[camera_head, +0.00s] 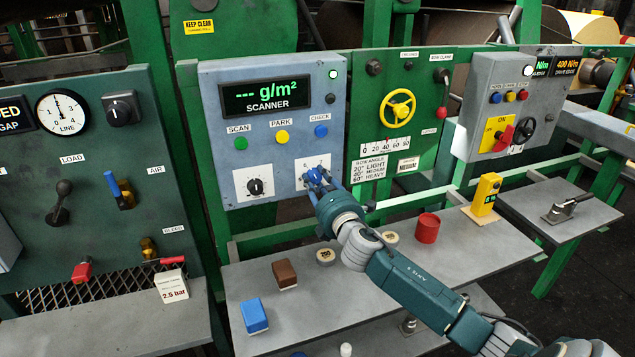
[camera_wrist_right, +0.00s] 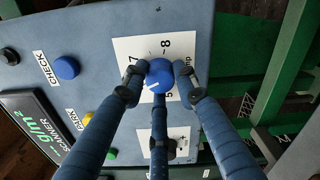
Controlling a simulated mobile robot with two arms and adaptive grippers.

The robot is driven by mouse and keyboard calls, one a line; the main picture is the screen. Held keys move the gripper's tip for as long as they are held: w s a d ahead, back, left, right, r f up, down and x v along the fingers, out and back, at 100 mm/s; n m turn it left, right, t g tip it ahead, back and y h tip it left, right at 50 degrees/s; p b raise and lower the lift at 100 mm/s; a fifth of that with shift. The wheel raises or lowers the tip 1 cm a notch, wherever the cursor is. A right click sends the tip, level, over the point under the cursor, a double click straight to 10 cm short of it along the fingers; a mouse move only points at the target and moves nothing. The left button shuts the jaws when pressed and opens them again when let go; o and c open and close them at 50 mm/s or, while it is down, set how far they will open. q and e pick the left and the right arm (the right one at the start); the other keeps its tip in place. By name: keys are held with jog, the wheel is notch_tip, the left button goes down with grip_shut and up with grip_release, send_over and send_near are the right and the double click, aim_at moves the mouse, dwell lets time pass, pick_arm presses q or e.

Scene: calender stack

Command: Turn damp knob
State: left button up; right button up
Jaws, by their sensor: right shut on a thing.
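A round blue knob (camera_wrist_right: 158,74) with a white pointer line sits on a white dial plate (camera_wrist_right: 140,48) with printed numbers in the right wrist view. The knob's plate is at the lower right of the grey-blue scanner panel (camera_head: 215,110) in the head view. My right gripper (camera_head: 316,181) reaches this plate and covers most of the knob there. In the wrist view its three fingers (camera_wrist_right: 160,88) are closed around the knob's sides. The pointer line aims to the left in that view. My left gripper is not in view.
A second dial with a black knob (camera_head: 254,186) is just left of the gripper. Green (camera_head: 241,143), yellow (camera_head: 282,137) and blue (camera_head: 321,131) buttons sit above. A grey shelf (camera_head: 350,300) below holds a brown block (camera_head: 284,273), a blue block (camera_head: 254,316) and a red cylinder (camera_head: 427,228).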

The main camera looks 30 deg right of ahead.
jog(key=m, duration=0.2)
jog(key=shift+a+f+m, duration=0.2)
jog(key=shift+f+m, duration=0.1)
jog(key=shift+m, duration=0.1)
jog(key=m, duration=0.3)
jog(key=shift+m, duration=0.3)
jog(key=m+p, duration=0.1)
jog(key=m, duration=0.4)
jog(key=shift+r, duration=0.15)
jog(key=m+p, duration=0.1)
jog(key=m, duration=0.3)
jog(key=shift+r, duration=0.1)
jog(key=m+p, duration=0.1)
jog(key=m, duration=0.2)
jog(key=shift+d+r+m+p, duration=0.1)
jog(key=shift+m+p, duration=0.3)
jog(key=m+p, duration=0.1)
jog(key=m, duration=0.3)
jog(key=shift+d+r+m+p, duration=0.1)
jog(key=shift+m+p, duration=0.35)
jog(key=shift+m, duration=0.75)
jog(key=o, duration=1.1)
